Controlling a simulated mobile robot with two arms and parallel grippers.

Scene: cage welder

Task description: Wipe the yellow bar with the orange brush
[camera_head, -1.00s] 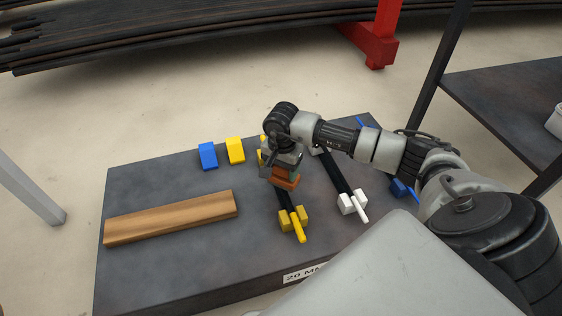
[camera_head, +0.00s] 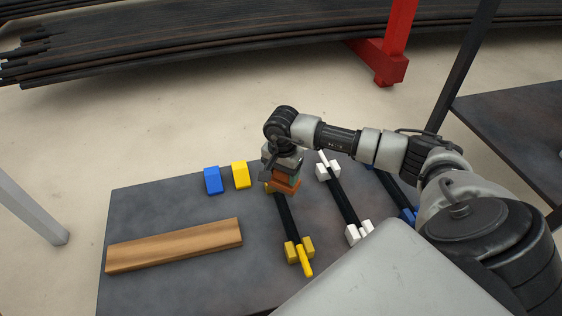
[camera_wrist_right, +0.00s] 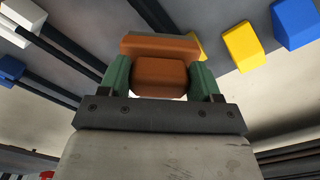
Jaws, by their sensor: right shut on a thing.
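My right gripper (camera_head: 280,172) is shut on the orange brush (camera_head: 284,184). Its green fingers grip the brush's block from both sides in the right wrist view (camera_wrist_right: 160,76). The yellow bar is a dark rod (camera_head: 287,219) with yellow ends, resting in yellow blocks (camera_head: 299,250) on the table. The brush is over the far end of this bar and hides part of the far yellow block. I cannot tell whether the brush touches the bar. My left gripper is not in view.
On the dark table (camera_head: 190,200) lie a wooden plank (camera_head: 175,246), a blue block (camera_head: 213,180) and a loose yellow block (camera_head: 241,175). A white-ended bar (camera_head: 343,203) and a blue-ended bar (camera_head: 392,194) lie right of the yellow bar. A red post (camera_head: 397,45) stands behind.

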